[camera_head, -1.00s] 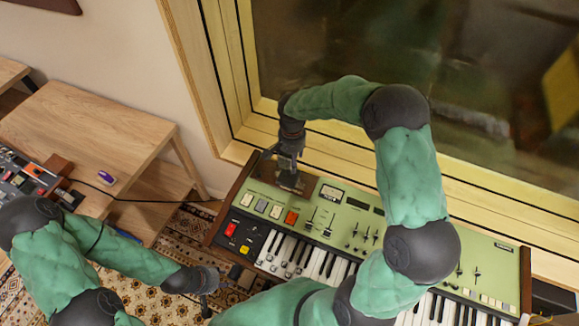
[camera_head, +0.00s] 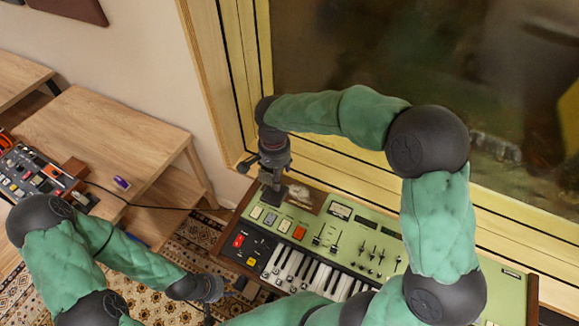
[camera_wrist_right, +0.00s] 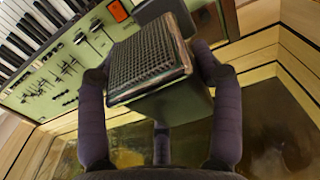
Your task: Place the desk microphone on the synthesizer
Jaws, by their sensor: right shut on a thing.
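The synthesizer (camera_head: 345,230) has a green panel, wooden ends and piano keys, and shows along the left of the right wrist view (camera_wrist_right: 60,75). My right gripper (camera_head: 273,172) is shut on the desk microphone (camera_wrist_right: 150,65), a dark boxy body with a mesh grille between its fingers. In the head view the microphone (camera_head: 271,197) is a small dark shape below the gripper, at the synthesizer's back left corner. Whether it touches the panel is unclear. My left gripper (camera_head: 220,300) is empty, its fingers spread, left of the synthesizer's front left corner.
A wooden-framed window (camera_head: 225,90) rises close behind the synthesizer. A wooden bench (camera_head: 100,135) at the left carries a purple object (camera_head: 122,183) and a control box (camera_head: 35,172). A cable runs from there toward the synthesizer. A patterned rug (camera_head: 150,275) covers the floor.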

